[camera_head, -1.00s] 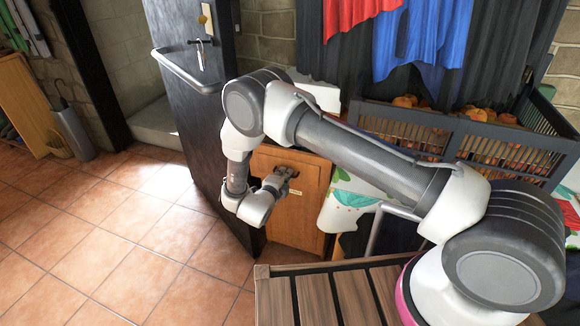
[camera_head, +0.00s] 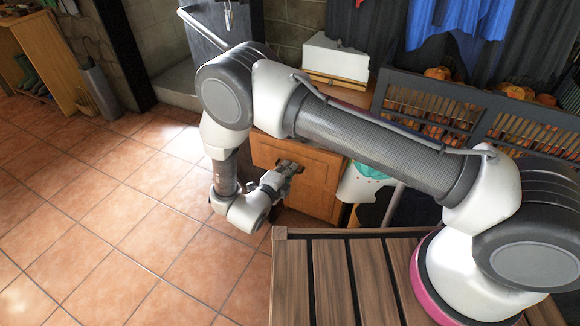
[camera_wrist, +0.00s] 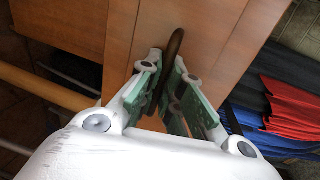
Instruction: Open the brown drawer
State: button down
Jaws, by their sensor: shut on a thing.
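The brown drawer (camera_head: 318,182) has a plain wooden front and stands low, behind my arm. Its front fills the upper middle of the wrist view (camera_wrist: 205,35). My gripper (camera_head: 288,167) is at the drawer front. In the wrist view my gripper (camera_wrist: 168,85) is shut on the dark, slim handle (camera_wrist: 175,45), which runs between the green finger pads. My arm hides part of the drawer's top and left side. I cannot tell from these views whether the front stands out from its cabinet.
A white box (camera_head: 335,60) sits above and behind the drawer. Dark slatted crates (camera_head: 435,105) with orange pumpkins stand at the right. A slatted wooden surface (camera_head: 330,280) is in the foreground. The tiled floor (camera_head: 110,230) at the left is clear.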

jog(key=c, duration=1.9)
grip_release()
jog(key=shift+o, duration=0.2)
jog(key=v, duration=1.2)
jog(key=shift+a, duration=0.1)
